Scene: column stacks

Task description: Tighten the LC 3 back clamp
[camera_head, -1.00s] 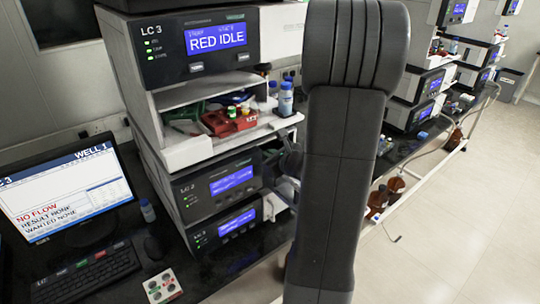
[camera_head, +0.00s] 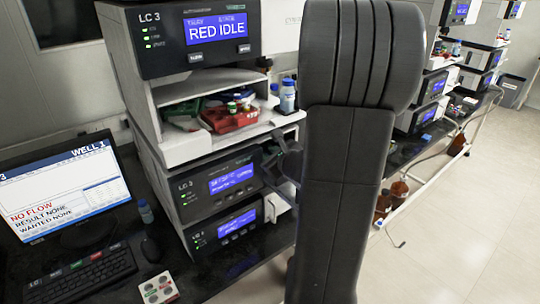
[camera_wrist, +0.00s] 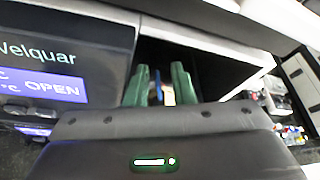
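The LC 3 stack (camera_head: 160,55) stands left of my arm, with a top unit reading RED IDLE. Its middle unit (camera_head: 188,200) has a lit blue display, and the wrist view shows OPEN on that display (camera_wrist: 55,90). My gripper (camera_wrist: 160,82) has two green fingers, spread apart and pointing into a dark opening right of the display. A small blue piece (camera_wrist: 158,93) and a pale tan piece (camera_wrist: 168,96) show between the fingers; I cannot tell whether either is the back clamp or is touched. In the head view the fingertips are hidden beside the middle unit.
A red tray (camera_head: 230,118) and bottles (camera_head: 287,96) sit on the shelf above the middle unit. A monitor (camera_head: 55,190) reading NO FLOW and a keyboard (camera_head: 85,275) are at left. More stacks stand at back right.

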